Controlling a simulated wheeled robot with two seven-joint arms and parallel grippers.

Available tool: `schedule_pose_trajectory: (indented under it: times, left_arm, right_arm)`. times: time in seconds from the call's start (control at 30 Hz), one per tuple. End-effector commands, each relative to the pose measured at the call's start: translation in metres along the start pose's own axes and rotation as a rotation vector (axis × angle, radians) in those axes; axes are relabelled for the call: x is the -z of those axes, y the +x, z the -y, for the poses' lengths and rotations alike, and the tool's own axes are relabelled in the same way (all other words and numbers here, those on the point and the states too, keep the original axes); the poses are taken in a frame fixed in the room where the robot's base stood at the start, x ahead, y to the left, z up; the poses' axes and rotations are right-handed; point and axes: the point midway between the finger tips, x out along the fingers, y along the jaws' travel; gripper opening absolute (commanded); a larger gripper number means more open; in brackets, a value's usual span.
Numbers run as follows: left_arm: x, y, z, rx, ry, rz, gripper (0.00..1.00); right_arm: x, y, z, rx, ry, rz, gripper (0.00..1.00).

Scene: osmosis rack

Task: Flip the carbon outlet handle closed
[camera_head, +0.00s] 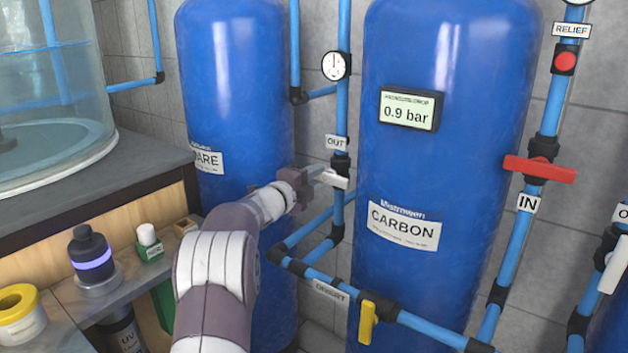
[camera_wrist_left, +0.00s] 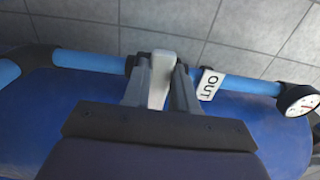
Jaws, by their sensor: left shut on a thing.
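The carbon outlet handle (camera_head: 338,181) is a small white lever on the blue vertical pipe left of the carbon tank (camera_head: 440,150), just below the OUT tag (camera_head: 336,142). In the head view it sticks out across the pipe. My left gripper (camera_head: 322,177) reaches it from the left and is shut on it. In the left wrist view the white handle (camera_wrist_left: 160,78) sits between the two grey fingers of the left gripper (camera_wrist_left: 161,92), with the pipe running crosswise behind. The fingers partly hide the handle and valve body. My right gripper is not in view.
A round gauge (camera_head: 336,65) sits above on the same pipe. A red handle (camera_head: 540,169) is on the IN pipe at right, and a yellow handle (camera_head: 368,320) is on the lower pipe. Another blue tank (camera_head: 235,90) stands close behind my left arm. A bench with bottles is at left.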

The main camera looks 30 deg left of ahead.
Motion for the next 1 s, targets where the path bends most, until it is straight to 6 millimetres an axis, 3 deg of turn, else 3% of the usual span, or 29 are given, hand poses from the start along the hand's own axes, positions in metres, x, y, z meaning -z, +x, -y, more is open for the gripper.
schedule_pose_trajectory:
  times: [0.23,0.27,0.33,0.7,0.87,1.0]
  left_arm:
    - [0.0,0.0,-0.002,-0.005,0.002,-0.001,0.0]
    - [0.0,0.0,-0.002,-0.004,0.002,-0.001,0.3]
    - [0.0,0.0,-0.002,-0.004,0.002,-0.001,0.52]
    - [-0.001,-0.006,-0.001,-0.002,0.0,0.001,0.52]
    - [-0.001,-0.038,0.0,-0.002,0.0,0.003,0.52]
    - [-0.001,-0.077,0.0,-0.001,0.001,0.003,0.52]
  right_arm:
    - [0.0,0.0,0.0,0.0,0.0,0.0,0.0]
    - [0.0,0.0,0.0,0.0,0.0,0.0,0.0]
    - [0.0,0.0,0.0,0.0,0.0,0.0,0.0]
    - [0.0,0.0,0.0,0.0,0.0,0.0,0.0]
    - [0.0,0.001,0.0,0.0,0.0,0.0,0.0]
    - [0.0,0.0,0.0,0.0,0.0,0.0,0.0]
